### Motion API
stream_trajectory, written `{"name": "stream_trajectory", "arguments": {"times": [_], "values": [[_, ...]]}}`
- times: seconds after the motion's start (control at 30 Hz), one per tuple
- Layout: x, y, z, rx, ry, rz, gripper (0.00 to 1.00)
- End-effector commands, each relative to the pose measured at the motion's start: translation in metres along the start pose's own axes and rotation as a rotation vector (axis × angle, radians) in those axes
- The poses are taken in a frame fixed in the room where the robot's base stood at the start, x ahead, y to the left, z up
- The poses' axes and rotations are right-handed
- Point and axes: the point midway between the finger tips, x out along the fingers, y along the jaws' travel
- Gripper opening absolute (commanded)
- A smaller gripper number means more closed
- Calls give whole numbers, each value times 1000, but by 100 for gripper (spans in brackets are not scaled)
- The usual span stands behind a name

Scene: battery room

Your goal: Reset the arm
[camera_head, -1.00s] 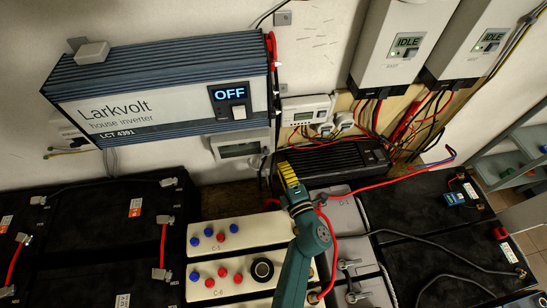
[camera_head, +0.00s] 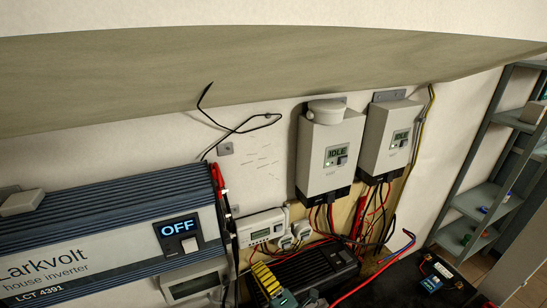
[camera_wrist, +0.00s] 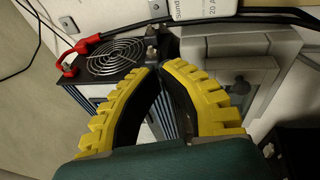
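My gripper (camera_head: 264,278) shows at the bottom of the head view, its yellow ribbed fingers pointing up in front of the left end of a black finned box (camera_head: 312,270). In the wrist view my gripper (camera_wrist: 160,68) has its two yellow fingers bowed, with the tips together and nothing seen between them. Beyond the tips are a fan grille (camera_wrist: 117,57) and a red-ended cable. Most of my arm is cut off by the lower edge of the head view.
The Larkvolt inverter (camera_head: 110,245), reading OFF, is to the left. Two wall units (camera_head: 325,155) (camera_head: 390,140) read IDLE. Red and black cables hang below them; a red cable crosses near the black box. Shelves (camera_head: 480,200) stand at the right. The wall above is open.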

Motion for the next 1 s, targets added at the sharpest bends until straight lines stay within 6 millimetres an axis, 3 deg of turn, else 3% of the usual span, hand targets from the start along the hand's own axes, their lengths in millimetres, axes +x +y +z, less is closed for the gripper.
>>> {"name": "stream_trajectory", "arguments": {"times": [0.1,0.23,0.4,0.5,0.63,0.8,0.9,1.0], "values": [[11,82,18,-26,-96,151,0],[1,186,40,32,-236,343,0],[-49,311,56,264,-379,601,0],[-87,364,56,466,-411,721,0],[-129,404,46,746,-396,804,0],[-161,423,22,1080,-337,790,0],[-166,416,8,1252,-320,719,0],[-153,377,7,1431,-394,590,0]]}}
